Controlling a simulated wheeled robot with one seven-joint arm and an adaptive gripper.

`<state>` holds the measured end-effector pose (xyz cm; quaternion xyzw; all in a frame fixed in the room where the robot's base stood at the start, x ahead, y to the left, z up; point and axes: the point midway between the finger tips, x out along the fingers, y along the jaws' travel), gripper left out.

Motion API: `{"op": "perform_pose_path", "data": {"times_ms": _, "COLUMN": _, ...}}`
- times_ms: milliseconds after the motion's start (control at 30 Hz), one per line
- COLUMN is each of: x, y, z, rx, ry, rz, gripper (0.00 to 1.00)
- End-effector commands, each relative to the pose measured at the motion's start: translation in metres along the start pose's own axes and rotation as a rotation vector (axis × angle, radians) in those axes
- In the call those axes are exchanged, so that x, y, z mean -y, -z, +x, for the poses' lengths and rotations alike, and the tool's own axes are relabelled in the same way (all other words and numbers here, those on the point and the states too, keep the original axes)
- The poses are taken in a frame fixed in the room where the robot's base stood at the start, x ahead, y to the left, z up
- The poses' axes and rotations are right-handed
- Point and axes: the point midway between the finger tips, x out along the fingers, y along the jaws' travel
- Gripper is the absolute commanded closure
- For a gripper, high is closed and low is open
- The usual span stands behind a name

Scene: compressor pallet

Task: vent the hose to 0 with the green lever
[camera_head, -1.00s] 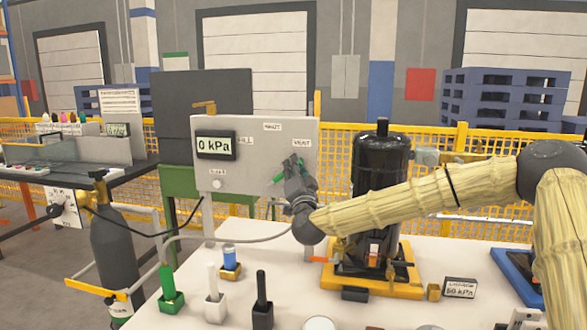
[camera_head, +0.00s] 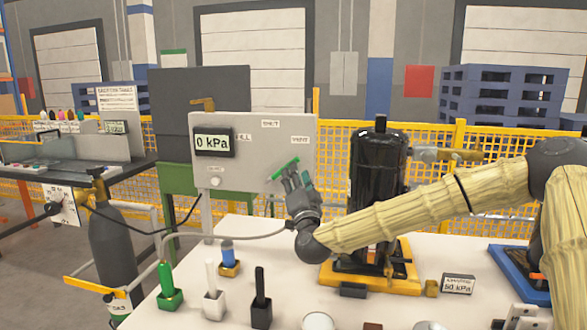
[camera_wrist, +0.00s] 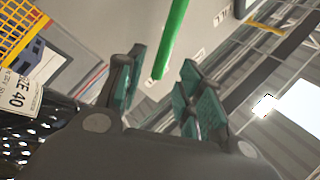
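The grey panel (camera_head: 230,180) carries a display (camera_head: 214,142) reading 0 kPa. The green lever (camera_head: 285,169) on the panel slants up to the right, its upper end towards the VENT label (camera_head: 300,140). FILL and SHUT labels are to its left and above. My gripper (camera_head: 291,176) is just below and in front of the lever. In the wrist view my gripper (camera_wrist: 162,84) has its teal-padded fingers spread with a gap between them. The green lever (camera_wrist: 173,38) runs down to an end near that gap, not clamped. Whether a finger touches it I cannot tell.
A black tank (camera_head: 377,175) on a yellow base stands right of the panel, behind my arm. A thin grey hose (camera_head: 220,237) crosses left of my gripper. Green, white and black upright handles (camera_head: 213,290) stand on the white table. A gas cylinder (camera_head: 114,245) stands left.

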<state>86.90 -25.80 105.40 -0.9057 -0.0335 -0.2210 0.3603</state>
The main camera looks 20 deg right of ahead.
Motion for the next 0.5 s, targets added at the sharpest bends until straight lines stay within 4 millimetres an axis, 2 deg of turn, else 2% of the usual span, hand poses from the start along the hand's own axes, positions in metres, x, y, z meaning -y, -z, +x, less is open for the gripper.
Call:
{"op": "perform_pose_path", "data": {"times_ms": 100, "x": 0.001, "y": 0.0, "z": -0.022, "rx": 0.002, "ry": 0.001, "rz": 0.001, "gripper": 0.63}}
{"op": "perform_pose_path", "data": {"times_ms": 233, "x": 0.0, "y": 0.0, "z": -0.041, "rx": 0.002, "ry": 0.001, "rz": 0.001, "gripper": 0.63}}
{"op": "perform_pose_path", "data": {"times_ms": 500, "x": 0.0, "y": 0.001, "z": -0.06, "rx": -0.001, "ry": 0.0, "rz": 0.001, "gripper": 0.63}}
